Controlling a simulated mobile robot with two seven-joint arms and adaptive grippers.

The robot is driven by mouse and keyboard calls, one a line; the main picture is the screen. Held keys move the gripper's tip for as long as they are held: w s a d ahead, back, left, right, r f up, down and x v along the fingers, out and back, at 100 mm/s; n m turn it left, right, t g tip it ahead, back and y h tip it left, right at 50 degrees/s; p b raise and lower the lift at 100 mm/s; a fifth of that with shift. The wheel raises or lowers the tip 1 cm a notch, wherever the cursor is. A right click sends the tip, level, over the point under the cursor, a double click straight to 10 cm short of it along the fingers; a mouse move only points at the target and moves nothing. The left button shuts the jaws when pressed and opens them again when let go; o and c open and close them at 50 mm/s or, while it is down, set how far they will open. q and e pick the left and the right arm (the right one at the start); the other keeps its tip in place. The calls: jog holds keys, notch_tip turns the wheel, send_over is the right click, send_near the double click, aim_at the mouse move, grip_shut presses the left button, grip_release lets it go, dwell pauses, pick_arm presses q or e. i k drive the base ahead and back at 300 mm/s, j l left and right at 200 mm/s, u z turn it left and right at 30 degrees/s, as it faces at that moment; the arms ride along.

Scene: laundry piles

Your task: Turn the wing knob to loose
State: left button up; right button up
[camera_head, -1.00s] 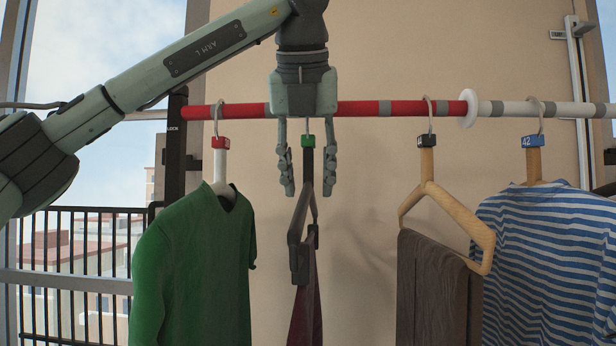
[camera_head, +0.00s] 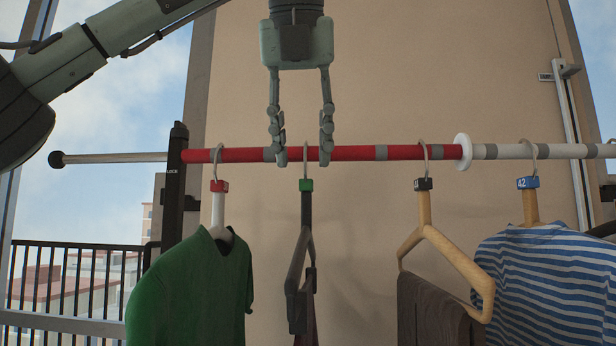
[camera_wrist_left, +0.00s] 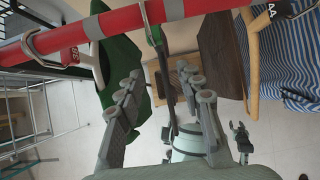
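I cannot make out a wing knob for certain. A black upright post (camera_head: 175,190) with small lettering, part of which reads LOCK, stands at the left end of the red rail (camera_head: 350,153).
A green shirt (camera_head: 190,285), brown trousers (camera_head: 430,310) and a striped shirt (camera_head: 550,270) hang from the rail. A white disc (camera_head: 463,152) separates its red and white parts. A metal rod (camera_head: 115,158) with a dark end sticks out left of the post.

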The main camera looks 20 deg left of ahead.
aim_at(179, 130)
jog(key=k+l, duration=0.2)
jog(key=k, duration=0.3)
jog(key=k+l, duration=0.2)
jog(key=k, duration=0.25)
